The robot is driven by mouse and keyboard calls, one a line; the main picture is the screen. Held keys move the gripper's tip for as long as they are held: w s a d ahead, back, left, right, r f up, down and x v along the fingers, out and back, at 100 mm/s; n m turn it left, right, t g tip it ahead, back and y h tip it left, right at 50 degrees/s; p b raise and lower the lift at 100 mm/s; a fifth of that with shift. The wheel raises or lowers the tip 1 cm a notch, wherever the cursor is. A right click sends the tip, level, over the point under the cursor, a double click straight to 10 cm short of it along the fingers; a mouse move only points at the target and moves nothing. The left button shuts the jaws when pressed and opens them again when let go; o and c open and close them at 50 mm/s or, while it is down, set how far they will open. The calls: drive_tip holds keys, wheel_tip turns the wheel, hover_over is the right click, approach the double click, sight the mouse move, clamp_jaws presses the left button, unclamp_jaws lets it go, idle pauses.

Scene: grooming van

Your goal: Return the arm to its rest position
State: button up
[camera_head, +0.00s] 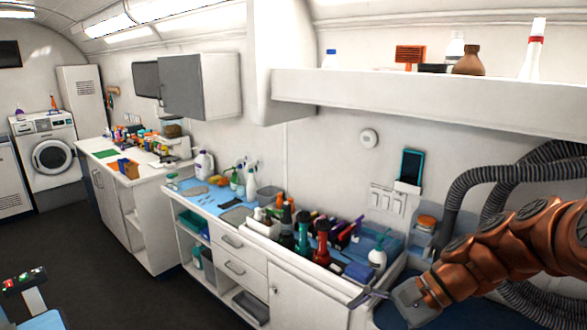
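My copper-coloured segmented arm (500,245) reaches in from the right edge in the head camera view. My gripper (372,297) is at its lower left end, near the front right corner of the white counter. Its grey fingers look small and dark against the cabinet front. I cannot tell how far apart they are, and I see nothing clearly held between them.
A counter (185,209) carries bottles, a bin of tools and a blue cloth (359,271) close to my gripper. Grey hoses (490,175) hang behind my arm. A shelf (420,95) runs above. Dark floor (120,285) is open at left.

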drive_tip(key=s+a+f+n+g+h, duration=0.25)
drive_tip(key=s+n+h, duration=0.3)
drive_tip(key=s, duration=0.65)
drive_tip(key=s+d+f+n+t+h, duration=0.1)
drive_tip(key=s+d+f+n+h, duration=0.1)
drive_tip(key=s+d+n+h, duration=0.2)
drive_tip(key=s+d+n, duration=0.1)
drive_tip(key=s+d, duration=0.2)
drive_tip(key=s, duration=0.2)
drive_tip(key=shift+f, duration=0.35)
drive_tip(key=shift+s, duration=0.1)
